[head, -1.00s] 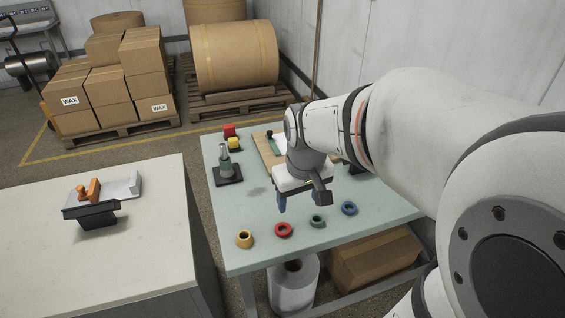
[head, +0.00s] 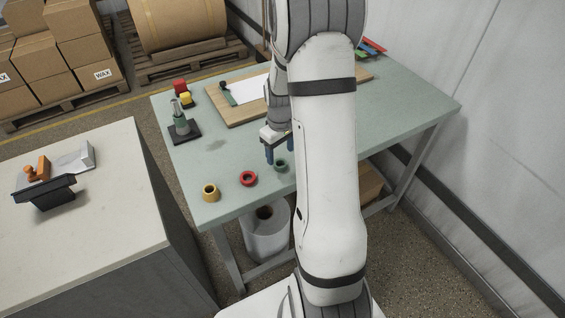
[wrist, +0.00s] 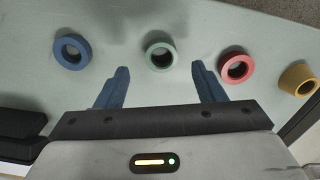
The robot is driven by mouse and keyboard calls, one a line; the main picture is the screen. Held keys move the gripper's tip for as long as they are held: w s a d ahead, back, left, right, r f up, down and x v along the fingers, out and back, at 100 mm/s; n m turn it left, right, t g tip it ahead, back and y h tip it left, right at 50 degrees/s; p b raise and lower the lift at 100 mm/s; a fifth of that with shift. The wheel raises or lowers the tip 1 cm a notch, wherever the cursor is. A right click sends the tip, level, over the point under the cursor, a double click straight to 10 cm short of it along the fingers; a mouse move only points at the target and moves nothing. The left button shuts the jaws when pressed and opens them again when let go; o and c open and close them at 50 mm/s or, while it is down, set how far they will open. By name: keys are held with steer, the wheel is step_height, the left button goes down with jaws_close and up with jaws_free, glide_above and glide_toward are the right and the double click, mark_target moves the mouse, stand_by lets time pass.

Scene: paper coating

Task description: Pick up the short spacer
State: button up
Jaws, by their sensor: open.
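Ring-shaped spacers lie in a row on the pale green table: yellow (head: 210,196), red (head: 247,184) and green (head: 280,169) in the head view. The wrist view shows green (wrist: 159,69), red (wrist: 236,80), yellow (wrist: 293,84) and a blue ring (wrist: 62,61). The yellow one looks taller; I cannot tell for certain which is the short spacer. The blue ring is hidden behind my arm in the head view. My gripper (head: 280,155) is open and empty. In the wrist view its blue fingers (wrist: 160,70) straddle the line toward the green ring, which lies just beyond their tips.
A wooden board (head: 226,107) with white paper lies behind my gripper. A counter (head: 90,220) stands left, across a gap.

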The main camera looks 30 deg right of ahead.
mark_target(280, 160)
step_height(280, 160, down, 4)
steer(key=shift+f+p, duration=0.1)
steer(key=shift+p, duration=0.3)
steer(key=c, duration=1.1)
